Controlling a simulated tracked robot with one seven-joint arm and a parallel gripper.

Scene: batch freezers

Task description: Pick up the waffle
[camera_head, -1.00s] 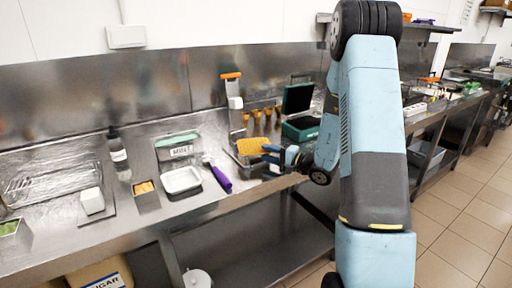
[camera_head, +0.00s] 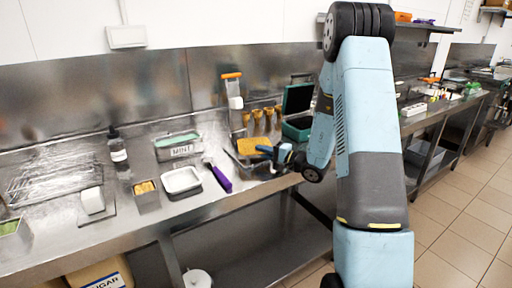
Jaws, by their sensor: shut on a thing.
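The waffle (camera_head: 254,145) is a flat golden-yellow piece at the right part of the steel counter, in front of the row of cones. My gripper (camera_head: 265,150) reaches in from the right and is shut on the waffle's right edge. The fingers cover part of that edge. The waffle lies about level, low over a tray; I cannot tell whether it touches what is beneath.
Several cones (camera_head: 268,117) stand behind the waffle, with an open dark green case (camera_head: 298,99) at their right. A purple-handled tool (camera_head: 221,179), a white tray (camera_head: 181,180) and a MINT container (camera_head: 178,148) lie to the left. The counter's front edge is near.

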